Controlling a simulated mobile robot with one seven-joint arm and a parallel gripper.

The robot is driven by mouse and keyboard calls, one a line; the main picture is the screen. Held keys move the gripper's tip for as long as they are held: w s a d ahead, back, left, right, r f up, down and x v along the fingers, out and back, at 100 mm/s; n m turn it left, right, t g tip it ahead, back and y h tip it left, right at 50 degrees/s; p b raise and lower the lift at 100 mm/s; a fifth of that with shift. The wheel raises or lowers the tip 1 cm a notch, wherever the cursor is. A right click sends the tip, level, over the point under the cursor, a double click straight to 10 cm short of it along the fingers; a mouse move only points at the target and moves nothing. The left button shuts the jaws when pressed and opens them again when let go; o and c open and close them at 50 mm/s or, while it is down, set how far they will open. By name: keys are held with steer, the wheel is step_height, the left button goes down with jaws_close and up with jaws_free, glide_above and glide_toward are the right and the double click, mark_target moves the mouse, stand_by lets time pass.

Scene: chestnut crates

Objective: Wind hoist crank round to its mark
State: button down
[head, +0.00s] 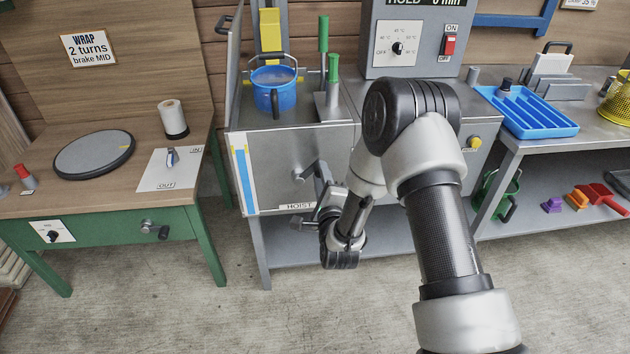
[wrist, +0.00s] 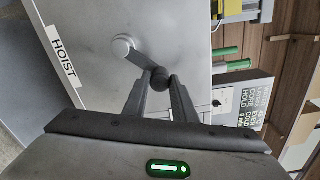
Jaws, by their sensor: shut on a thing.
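The hoist crank (wrist: 134,56) is on the front of a grey metal cabinet, with a round pale hub and a short arm ending in a dark knob (wrist: 160,78). My gripper (wrist: 160,86) is shut on this knob, one finger on each side. In the head view my gripper (head: 322,188) is at the cabinet front, right of the crank hub (head: 307,170), and mostly hides the arm and knob. The HOIST label (head: 297,206) is below the hub; it also shows in the wrist view (wrist: 63,62). I cannot make out the crank's mark for certain.
A blue bucket (head: 272,97) sits on the cabinet top by a yellow post (head: 270,32). Green-handled levers (head: 333,68) stand to its right. A wooden bench (head: 100,190) with a turntable and its own small crank (head: 150,228) is left. The floor in front is clear.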

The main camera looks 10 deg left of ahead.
step_height(320, 180, down, 11)
steer(key=m, duration=1.6)
steer(key=shift+d+m, duration=0.25)
steer(key=shift+m, duration=0.15)
steer(key=shift+f, duration=0.1)
steer(key=c, duration=1.5)
jaws_free()
steer(key=shift+o, duration=0.2)
steer(key=p+v, duration=0.2)
steer(key=v, duration=1.5)
steer(key=shift+s+f+p, duration=0.2)
steer(key=shift+p, duration=0.15)
steer(key=shift+d, duration=0.1)
